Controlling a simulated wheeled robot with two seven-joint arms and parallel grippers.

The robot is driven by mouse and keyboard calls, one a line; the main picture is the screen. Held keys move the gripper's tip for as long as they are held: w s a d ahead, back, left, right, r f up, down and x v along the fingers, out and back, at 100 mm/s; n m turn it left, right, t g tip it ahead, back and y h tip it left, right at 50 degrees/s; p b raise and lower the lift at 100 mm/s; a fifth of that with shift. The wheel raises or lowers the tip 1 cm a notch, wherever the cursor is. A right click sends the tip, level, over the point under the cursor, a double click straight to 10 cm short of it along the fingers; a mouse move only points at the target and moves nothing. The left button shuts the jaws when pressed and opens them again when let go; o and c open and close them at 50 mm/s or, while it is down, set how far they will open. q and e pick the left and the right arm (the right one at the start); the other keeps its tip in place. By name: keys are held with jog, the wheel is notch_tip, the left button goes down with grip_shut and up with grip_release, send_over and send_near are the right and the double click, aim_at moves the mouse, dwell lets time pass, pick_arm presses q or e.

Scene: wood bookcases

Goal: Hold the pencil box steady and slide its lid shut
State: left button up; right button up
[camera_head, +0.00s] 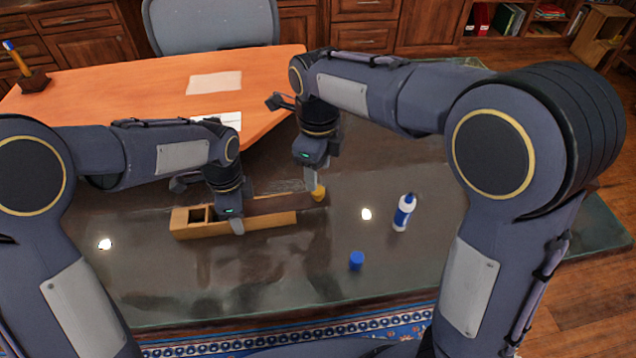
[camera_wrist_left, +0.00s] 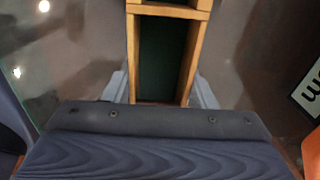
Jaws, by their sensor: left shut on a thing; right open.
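The wooden pencil box (camera_head: 272,222) lies lengthwise on the dark glossy table. Its left end is open, and a dark brown lid (camera_head: 280,203) appears to stick out past the right end. A yellow knob-like piece (camera_head: 319,194) is at the lid's right end. My left gripper (camera_head: 236,222) is shut across the box near its middle. In the left wrist view its fingers (camera_wrist_left: 160,88) flank the box (camera_wrist_left: 132,60), with a dark green floor between its walls and a crosspiece farther up. My right gripper (camera_head: 314,187) is open, its fingertips down at the yellow piece; whether they touch it is unclear.
A white and blue bottle (camera_head: 403,213) and a blue cup-like object (camera_head: 356,261) stand to the right of the box. An orange desk (camera_head: 120,95) with papers (camera_head: 214,83) and a pencil holder (camera_head: 34,82) is behind. The table in front of the box is clear.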

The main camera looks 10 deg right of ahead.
aim_at(318, 190)
notch_tip(318, 190, down, 5)
jog(key=shift+f, duration=0.15)
jog(key=shift+a, duration=0.1)
grip_shut()
dwell(0.3)
